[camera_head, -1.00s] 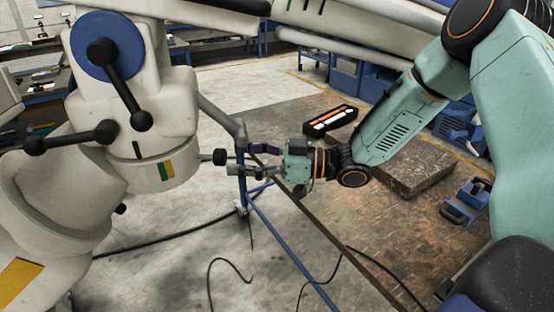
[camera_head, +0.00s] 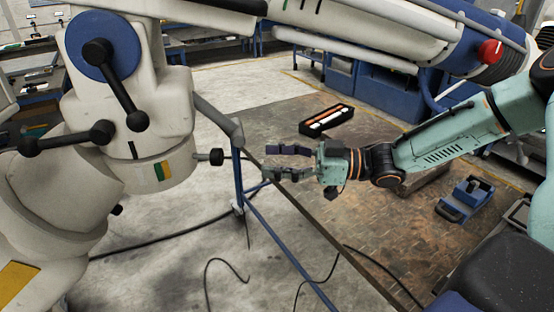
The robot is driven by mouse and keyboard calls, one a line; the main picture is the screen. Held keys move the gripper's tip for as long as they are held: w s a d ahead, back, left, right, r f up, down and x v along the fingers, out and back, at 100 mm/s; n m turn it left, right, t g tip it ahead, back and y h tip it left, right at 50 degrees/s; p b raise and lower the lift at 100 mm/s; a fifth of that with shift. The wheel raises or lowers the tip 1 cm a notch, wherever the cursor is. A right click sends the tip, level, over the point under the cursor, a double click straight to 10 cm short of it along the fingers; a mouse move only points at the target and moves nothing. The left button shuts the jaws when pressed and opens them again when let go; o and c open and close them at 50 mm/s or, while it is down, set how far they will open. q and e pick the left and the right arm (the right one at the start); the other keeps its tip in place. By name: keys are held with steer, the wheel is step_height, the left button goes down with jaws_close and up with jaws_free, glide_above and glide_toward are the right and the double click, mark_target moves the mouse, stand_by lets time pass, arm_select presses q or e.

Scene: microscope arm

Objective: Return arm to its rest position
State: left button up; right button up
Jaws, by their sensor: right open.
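The microscope arm (camera_head: 335,20) is a large white jointed structure that fills the left side and crosses the top of the head view. Its head carries a blue disc (camera_head: 103,52) with black knob levers, and a small black knob (camera_head: 216,157) sticks out to the right on a short rod. My right gripper (camera_head: 272,162) is open and empty, its fingers pointing left over the table edge. It is apart from the small black knob, to its right. My left gripper is not in view.
A brown worktable (camera_head: 345,215) on a blue frame lies below my right arm. On it are a black tray with white items (camera_head: 327,120), a grey slab (camera_head: 425,178) partly hidden by my arm, and a blue tool (camera_head: 464,199). Black cables lie on the floor.

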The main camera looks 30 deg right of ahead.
steer(key=shift+d, duration=0.1)
stand_by(0.3)
steer(key=w+f+m+t+h+b, duration=0.2)
steer(key=w+f+m+t+h, duration=0.15)
steer(key=f+m+h, duration=0.35)
steer(key=s+a+f+m+g+h+b, duration=0.1)
steer(key=s+f+m+g+h+b, duration=0.15)
steer(key=f, duration=0.45)
steer(key=s+a+f+m+g+h+b, duration=0.1)
steer(key=s+a+f+m+g, duration=0.15)
steer(key=f, duration=0.45)
steer(key=s+f+g+h+b, duration=0.4)
steer(key=s+f+g+b, duration=0.5)
steer(key=s+f, duration=1.6)
steer(key=s+a, duration=0.1)
steer(key=s, duration=0.3)
steer(key=shift+s+f+b, duration=0.15)
steer(key=shift+b, duration=0.25)
